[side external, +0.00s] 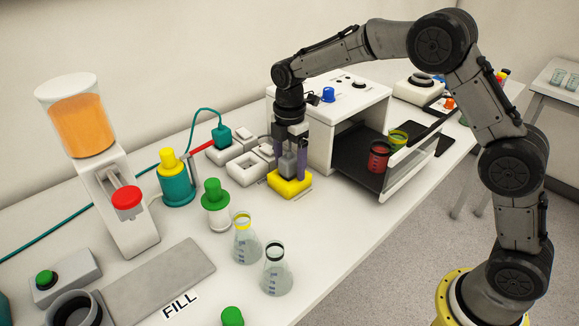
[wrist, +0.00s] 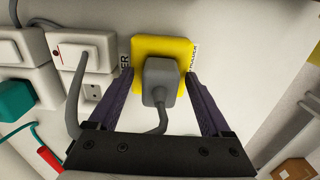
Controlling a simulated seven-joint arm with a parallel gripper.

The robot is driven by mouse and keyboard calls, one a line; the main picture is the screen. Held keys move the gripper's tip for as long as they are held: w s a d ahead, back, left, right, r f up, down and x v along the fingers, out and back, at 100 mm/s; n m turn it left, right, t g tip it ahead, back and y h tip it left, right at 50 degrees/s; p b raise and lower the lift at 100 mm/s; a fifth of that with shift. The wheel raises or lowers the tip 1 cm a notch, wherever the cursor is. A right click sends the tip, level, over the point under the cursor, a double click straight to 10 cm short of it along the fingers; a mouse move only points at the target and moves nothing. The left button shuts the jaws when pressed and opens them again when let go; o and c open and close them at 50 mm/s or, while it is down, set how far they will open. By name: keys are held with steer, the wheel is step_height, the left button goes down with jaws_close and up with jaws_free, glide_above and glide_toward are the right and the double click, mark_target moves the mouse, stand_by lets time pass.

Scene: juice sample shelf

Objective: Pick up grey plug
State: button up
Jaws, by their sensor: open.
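The grey plug (wrist: 161,80) sits on a yellow block (wrist: 177,46), with its grey cable curving down and away to the left in the wrist view. In the side external view the plug (side external: 288,164) stands upright on the yellow block (side external: 289,186). My gripper (wrist: 163,78) points down over the block with its two dark purple fingers apart, one on each side of the plug. In the wrist view there is a gap between each finger and the plug. In the side external view, my gripper (side external: 288,165) partly hides the plug.
White sockets (wrist: 85,50) stand beside the block, and a teal plug (side external: 222,136) with a teal cable is behind them. A white oven-like box (side external: 330,120) with an open front and a red beaker (side external: 379,156) stands close on the right. Flasks (side external: 277,270) stand nearer the front.

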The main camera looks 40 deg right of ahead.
jaws_close()
steer(key=shift+r, duration=0.1)
stand_by(0.3)
